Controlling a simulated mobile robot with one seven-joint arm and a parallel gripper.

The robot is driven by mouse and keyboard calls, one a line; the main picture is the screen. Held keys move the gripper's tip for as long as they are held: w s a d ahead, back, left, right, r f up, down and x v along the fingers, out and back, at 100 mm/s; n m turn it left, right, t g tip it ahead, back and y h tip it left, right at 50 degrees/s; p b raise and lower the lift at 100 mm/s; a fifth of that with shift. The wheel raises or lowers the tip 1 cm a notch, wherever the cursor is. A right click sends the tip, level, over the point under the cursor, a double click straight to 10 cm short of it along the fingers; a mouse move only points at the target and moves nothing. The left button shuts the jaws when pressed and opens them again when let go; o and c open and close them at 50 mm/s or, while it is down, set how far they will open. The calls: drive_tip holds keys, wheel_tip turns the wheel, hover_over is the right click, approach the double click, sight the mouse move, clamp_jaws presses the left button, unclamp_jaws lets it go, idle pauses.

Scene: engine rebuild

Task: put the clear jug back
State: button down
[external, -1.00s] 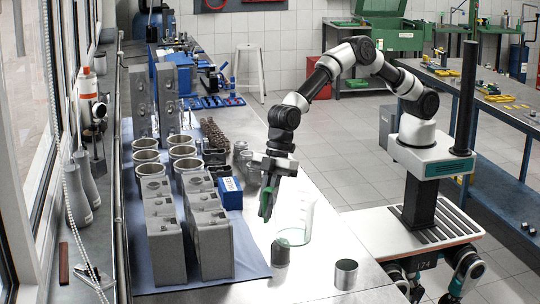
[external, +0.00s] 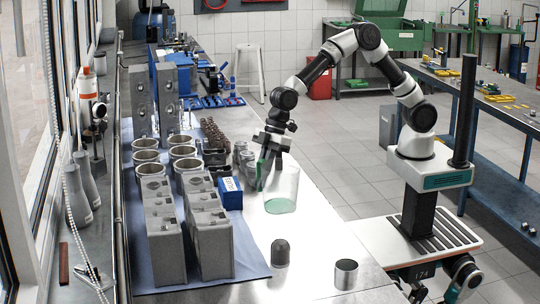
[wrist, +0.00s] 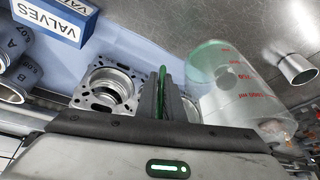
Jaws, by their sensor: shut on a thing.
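The clear jug (external: 283,188) is a see-through vessel with a greenish base, at my gripper (external: 267,175) over the bench in the external view. In the wrist view the jug (wrist: 235,90) shows red measuring marks and lies tilted across the right of the picture. My gripper is shut on the jug, seemingly at its green handle (wrist: 162,92) between the fingers. The exact grip is partly hidden by the fingers. The jug appears raised above the bench top.
Grey engine parts (external: 212,240) and open cylinders stand on a blue mat (external: 245,262) to the left. A blue VALVES box (external: 231,193) stands close to my gripper. A dark-topped cup (external: 280,252) and a metal cup (external: 346,273) stand near the front edge.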

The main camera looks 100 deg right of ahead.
drive_tip(key=s+d+m+b, duration=0.1)
drive_tip(key=s+d, duration=0.2)
drive_tip(key=d, duration=0.2)
drive_tip(key=shift+d+f, duration=0.15)
drive_tip(key=shift+f, duration=2.5)
drive_tip(key=shift+d+f, duration=0.15)
drive_tip(key=shift+f, duration=2.45)
drive_tip(key=shift+f, duration=0.2)
drive_tip(key=c, duration=1.9)
unclamp_jaws()
